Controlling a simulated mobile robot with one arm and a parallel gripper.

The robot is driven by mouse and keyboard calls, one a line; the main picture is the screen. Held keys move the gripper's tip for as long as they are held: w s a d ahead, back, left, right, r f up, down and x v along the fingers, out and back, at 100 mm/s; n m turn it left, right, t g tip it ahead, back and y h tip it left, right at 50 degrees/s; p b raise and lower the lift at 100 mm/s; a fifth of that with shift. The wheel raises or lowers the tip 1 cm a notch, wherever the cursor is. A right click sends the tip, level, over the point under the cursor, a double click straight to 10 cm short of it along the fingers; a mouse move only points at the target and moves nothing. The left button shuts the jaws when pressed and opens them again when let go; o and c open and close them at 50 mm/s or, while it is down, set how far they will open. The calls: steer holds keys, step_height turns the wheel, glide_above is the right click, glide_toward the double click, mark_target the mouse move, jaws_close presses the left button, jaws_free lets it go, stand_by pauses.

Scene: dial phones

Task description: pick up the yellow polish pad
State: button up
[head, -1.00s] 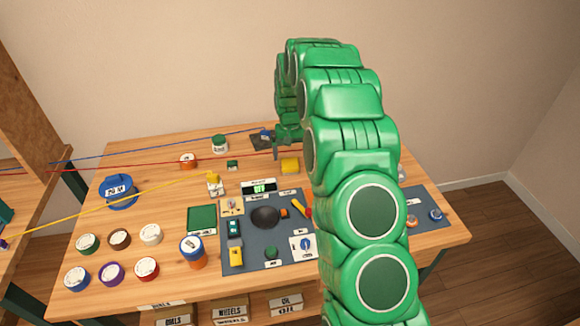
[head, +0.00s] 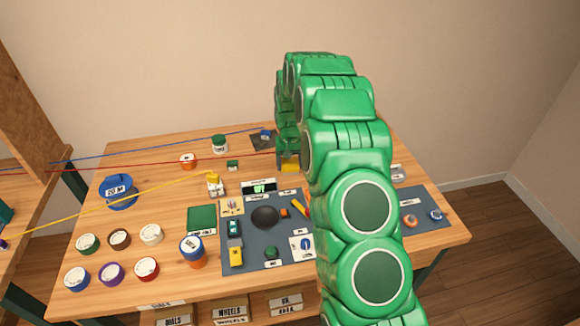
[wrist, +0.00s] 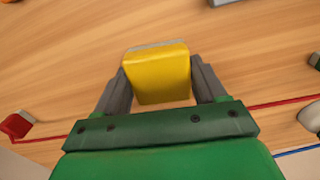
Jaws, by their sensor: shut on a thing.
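The yellow polish pad (wrist: 158,75) is a small yellow block with a pale grey edge along its far side. In the wrist view it sits between the two grey fingers of my gripper (wrist: 160,88), which is shut on it. In the head view the pad (head: 290,168) shows at the back of the table, right under my gripper (head: 287,158), and is partly covered by it. I cannot tell whether the pad touches the table or is slightly raised.
The wooden table (head: 165,215) holds a dark mat (head: 275,255) with small parts, several coloured round pots on the left, and a green tray (head: 201,219). Red, blue and yellow cords cross the left side. A red line runs close behind my gripper in the wrist view.

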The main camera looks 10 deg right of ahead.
mark_target(290, 163)
steer(key=shift+c, duration=0.7)
steer(key=shift+r, duration=0.1)
steer(key=shift+r, duration=0.2)
step_height(290, 163, up, 3)
steer(key=shift+s+f, duration=0.1)
steer(key=s+r, duration=0.9)
steer(key=s, duration=0.4)
steer(key=shift+s+a+r, duration=0.2)
steer(key=shift+s+r, duration=0.1)
steer(key=shift+s, duration=0.05)
